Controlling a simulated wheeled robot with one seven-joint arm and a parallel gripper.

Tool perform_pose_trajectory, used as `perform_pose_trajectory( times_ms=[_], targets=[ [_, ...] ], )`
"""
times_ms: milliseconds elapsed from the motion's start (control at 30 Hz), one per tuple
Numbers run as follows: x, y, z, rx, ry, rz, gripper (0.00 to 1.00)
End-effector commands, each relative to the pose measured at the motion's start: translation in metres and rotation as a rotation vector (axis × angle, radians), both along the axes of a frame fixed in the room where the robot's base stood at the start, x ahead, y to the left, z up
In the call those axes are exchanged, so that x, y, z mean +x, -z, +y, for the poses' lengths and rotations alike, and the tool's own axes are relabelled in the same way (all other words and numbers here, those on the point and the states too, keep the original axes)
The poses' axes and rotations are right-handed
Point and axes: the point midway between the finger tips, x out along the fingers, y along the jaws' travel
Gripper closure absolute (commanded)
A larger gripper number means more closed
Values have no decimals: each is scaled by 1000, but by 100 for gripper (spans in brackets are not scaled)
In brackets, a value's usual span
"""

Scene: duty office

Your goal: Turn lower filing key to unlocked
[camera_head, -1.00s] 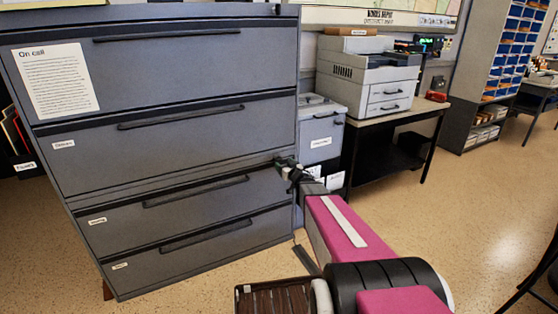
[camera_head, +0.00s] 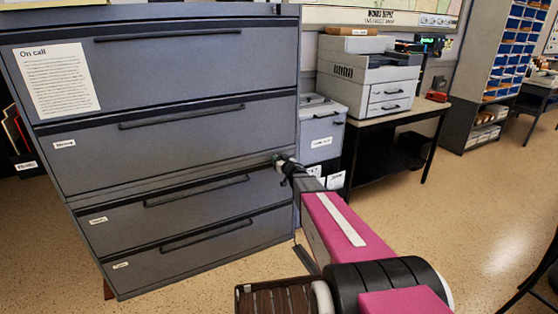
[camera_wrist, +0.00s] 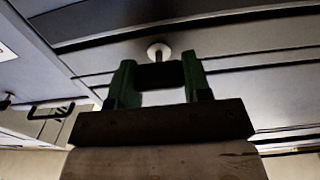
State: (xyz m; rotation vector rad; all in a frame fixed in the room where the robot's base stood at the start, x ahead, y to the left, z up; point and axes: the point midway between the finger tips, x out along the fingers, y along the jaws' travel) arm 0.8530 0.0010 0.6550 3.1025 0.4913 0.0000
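The grey filing cabinet (camera_head: 180,140) fills the left of the head view. My gripper (camera_head: 279,159) is at the cabinet's right front edge, near the seam above the lower two drawers. In the wrist view, the green fingers of my gripper (camera_wrist: 161,76) stand either side of the dark head of the filing key (camera_wrist: 160,74). The key head fills the gap and looks gripped. Its stem runs into a round pale lock face (camera_wrist: 158,48) on the cabinet front. The key is hidden by my gripper in the head view.
A small grey cabinet (camera_head: 318,125) stands just right of the filing cabinet. Beyond it, a printer (camera_head: 368,78) sits on a dark table (camera_head: 418,112). Open speckled floor (camera_head: 440,205) lies to the right of my arm.

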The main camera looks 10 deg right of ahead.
Motion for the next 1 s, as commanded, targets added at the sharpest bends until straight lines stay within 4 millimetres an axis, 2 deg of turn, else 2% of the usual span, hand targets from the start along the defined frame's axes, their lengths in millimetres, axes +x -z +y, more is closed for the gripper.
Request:
perform_pose_trajectory(
  times_ms=[367, 1000],
  targets=[
    [0, 0, 0, -94, 0, -31, 79],
    [-1, 1, 3, -635, 0, -206, 79]
  ],
)
